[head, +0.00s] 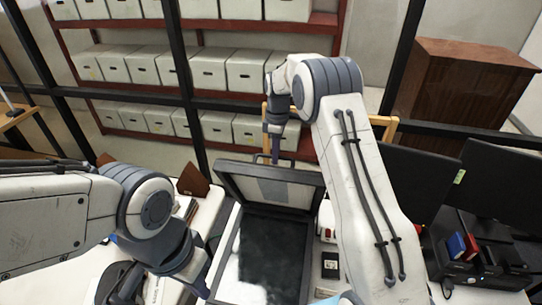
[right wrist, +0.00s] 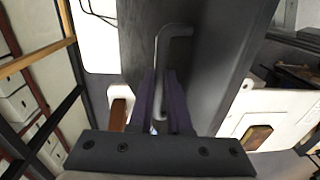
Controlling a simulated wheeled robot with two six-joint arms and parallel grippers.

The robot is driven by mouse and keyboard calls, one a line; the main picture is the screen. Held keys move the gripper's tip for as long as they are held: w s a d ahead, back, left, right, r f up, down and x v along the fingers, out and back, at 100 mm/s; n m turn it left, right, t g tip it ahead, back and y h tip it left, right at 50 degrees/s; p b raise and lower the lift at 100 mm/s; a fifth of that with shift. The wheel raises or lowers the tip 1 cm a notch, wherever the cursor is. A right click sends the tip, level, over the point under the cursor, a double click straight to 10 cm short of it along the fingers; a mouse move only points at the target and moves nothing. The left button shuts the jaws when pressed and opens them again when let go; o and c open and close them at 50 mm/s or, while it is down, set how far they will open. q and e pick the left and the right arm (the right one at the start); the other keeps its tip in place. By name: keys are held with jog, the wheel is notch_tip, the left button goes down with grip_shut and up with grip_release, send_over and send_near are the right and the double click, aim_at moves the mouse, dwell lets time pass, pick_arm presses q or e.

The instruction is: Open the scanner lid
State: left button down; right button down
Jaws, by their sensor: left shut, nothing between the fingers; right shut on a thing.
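The scanner (head: 303,262) stands on the table in the head view, with a dark frame and a dark glass bed. Its lid (head: 229,181) is raised and tilted up at the back, showing a pale inner panel. My right gripper (head: 275,157) is at the lid's top edge. In the right wrist view its fingers (right wrist: 160,112) are shut on the grey lid handle (right wrist: 178,29), a bent bar on the dark lid surface (right wrist: 213,45). My left gripper (head: 197,281) is low, left of the scanner, shut and empty; its fingertips are hard to make out.
Shelves of white archival boxes (head: 207,73) stand behind a dark rail. Dark monitors (head: 415,180) stand right of my right arm. A wooden cabinet (head: 465,88) is at the back right. Small items crowd the table on both sides of the scanner.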

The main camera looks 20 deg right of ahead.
jog(key=shift+s+d+f, duration=0.15)
jog(key=shift+f, duration=0.1)
jog(key=c, duration=0.9)
grip_release()
jog(key=shift+o, duration=0.2)
jog(key=shift+a+r, duration=0.1)
jog(key=shift+a, duration=0.1)
jog(key=shift+w+r, duration=0.2)
jog(key=shift+r, duration=0.05)
notch_tip(320, 180, up, 10)
jog(key=b, duration=0.3)
jog(key=shift+w+d, duration=0.15)
jog(key=shift+w, duration=0.15)
jog(key=shift+d, duration=0.1)
